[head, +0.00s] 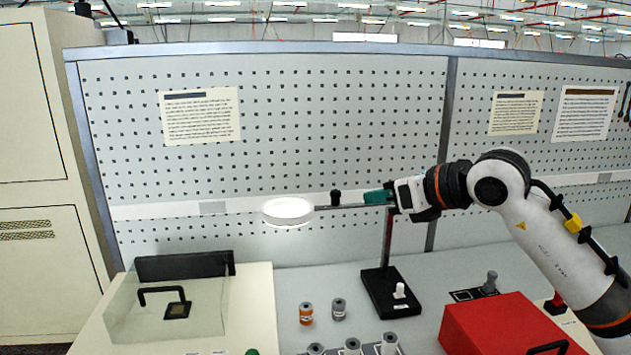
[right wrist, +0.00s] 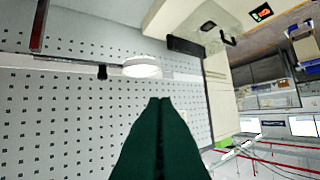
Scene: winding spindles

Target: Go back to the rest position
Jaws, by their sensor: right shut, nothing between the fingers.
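My right gripper (head: 378,196) has dark green fingers and reaches in from the right, raised above the bench at pegboard height. Its fingers are pressed together and empty; they also fill the lower middle of the right wrist view (right wrist: 160,102). In the head view they overlap the top of the lamp stand's post, and I cannot tell whether they touch it. A round white lamp head (head: 288,212) is left of the fingertips; it also shows beyond them in the right wrist view (right wrist: 142,66). My left gripper is not in view.
The lamp's black base (head: 391,293) stands on the bench. An orange-and-grey spool (head: 306,314) and a grey one (head: 339,309) stand left of it, with several more at the front edge. A clear-covered machine (head: 250,300) is left, a red box (head: 505,325) right. The pegboard (head: 300,120) stands behind.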

